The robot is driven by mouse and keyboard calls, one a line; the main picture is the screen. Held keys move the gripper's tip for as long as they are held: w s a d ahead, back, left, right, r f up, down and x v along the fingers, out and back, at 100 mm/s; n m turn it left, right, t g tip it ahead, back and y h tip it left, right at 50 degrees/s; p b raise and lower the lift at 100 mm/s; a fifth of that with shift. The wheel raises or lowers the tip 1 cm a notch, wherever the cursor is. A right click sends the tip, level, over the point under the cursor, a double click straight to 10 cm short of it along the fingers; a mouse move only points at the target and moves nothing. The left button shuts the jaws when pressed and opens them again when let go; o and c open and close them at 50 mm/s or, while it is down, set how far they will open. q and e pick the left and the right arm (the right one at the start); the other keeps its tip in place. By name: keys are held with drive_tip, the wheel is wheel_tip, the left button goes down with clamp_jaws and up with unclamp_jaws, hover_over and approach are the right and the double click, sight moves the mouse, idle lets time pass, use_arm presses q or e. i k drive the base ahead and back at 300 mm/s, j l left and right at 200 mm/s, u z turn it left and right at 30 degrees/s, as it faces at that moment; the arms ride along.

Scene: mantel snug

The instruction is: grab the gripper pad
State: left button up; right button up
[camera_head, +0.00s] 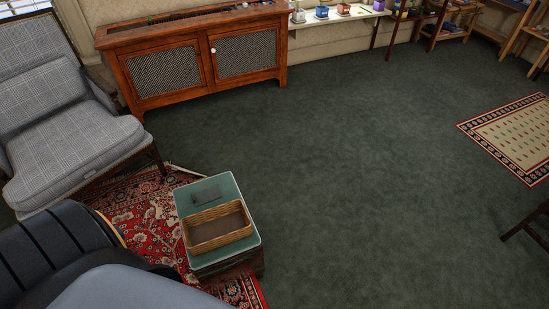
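I cannot make out for sure which thing is the gripper pad. Neither of my grippers is in view.
The stand is at the edge of a red patterned rug (142,206). A grey plaid armchair (75,145) stands left, a wooden cabinet (205,62) behind. Open green carpet (370,180) spreads right, up to a beige rug (515,135).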

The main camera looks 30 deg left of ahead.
sight(207, 194)
drive_tip(key=i+l+z, duration=0.1)
drive_tip(key=i+l, duration=0.15)
drive_tip(key=i, duration=0.15)
drive_tip(key=i+l+z, duration=0.25)
drive_tip(key=i+l, duration=0.15)
drive_tip(key=i, duration=0.35)
drive_tip(key=i+j+u, duration=0.1)
drive_tip(key=i+u, duration=0.7)
drive_tip(key=u, duration=0.15)
drive_tip(key=i+l+u, duration=0.15)
drive_tip(key=i+u, duration=0.35)
drive_tip(key=i+j+u, duration=0.15)
drive_tip(key=i+u, duration=0.6)
drive_tip(key=i, duration=0.2)
drive_tip(key=i+l+u, duration=0.15)
drive_tip(key=i+u, duration=0.45)
drive_tip(key=u, duration=0.2)
drive_tip(key=i+u, duration=0.2)
drive_tip(key=u, duration=0.25)
drive_tip(key=i+l+u, duration=0.15)
drive_tip(key=u, duration=0.25)
drive_tip(key=i+l+u, duration=0.2)
drive_tip(key=u, duration=0.2)
drive_tip(key=i+l+u, duration=0.15)
drive_tip(key=u, duration=0.25)
